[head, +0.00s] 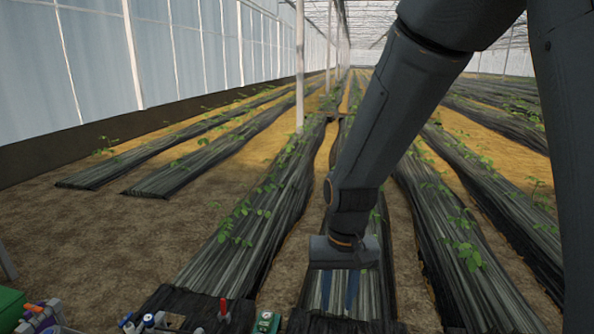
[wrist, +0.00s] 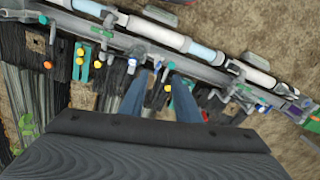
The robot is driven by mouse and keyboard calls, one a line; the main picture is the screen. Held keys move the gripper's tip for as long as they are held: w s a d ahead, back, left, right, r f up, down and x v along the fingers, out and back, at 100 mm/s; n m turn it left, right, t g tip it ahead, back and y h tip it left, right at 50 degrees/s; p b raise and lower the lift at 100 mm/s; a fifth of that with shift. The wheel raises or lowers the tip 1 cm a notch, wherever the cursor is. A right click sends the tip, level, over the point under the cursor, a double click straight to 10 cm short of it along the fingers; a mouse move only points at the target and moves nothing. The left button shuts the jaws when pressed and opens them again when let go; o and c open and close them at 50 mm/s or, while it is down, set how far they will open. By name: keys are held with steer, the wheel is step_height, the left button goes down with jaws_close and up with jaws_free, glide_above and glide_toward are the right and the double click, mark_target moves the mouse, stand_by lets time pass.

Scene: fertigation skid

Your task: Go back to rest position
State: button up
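My gripper (head: 340,290) hangs pointing down at the end of my arm, right of the middle in the head view. Its two blue-grey fingers are apart with nothing between them. In the wrist view my gripper (wrist: 168,100) shows open and empty, its fingers over the near side of the skid. The skid's pipe run (wrist: 185,45) crosses that view from upper left to right, with white and clear pipe sections and several small valves. How far the fingertips are from the skid cannot be told.
In the head view, a red-handled valve (head: 224,309), a green device (head: 267,322) and blue-and-white fittings (head: 140,322) line the bottom edge. A green box (head: 10,308) stands at bottom left. A white post (head: 300,70) rises among covered plant rows (head: 245,230). Bare soil (head: 100,245) lies left.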

steer(key=s+d+r+n, duration=0.2)
steer(key=s+d+r, duration=0.1)
steer(key=s+r, duration=0.9)
steer(key=s+d+r+m+p, duration=0.1)
steer(key=d+r+p, duration=0.4)
steer(key=p, duration=0.9)
steer(key=d+m, duration=0.1)
steer(key=d, duration=0.1)
steer(key=shift+s+d+r+p, duration=0.15)
steer(key=shift+s+d+p, duration=0.15)
steer(key=shift+s+d, duration=0.05)
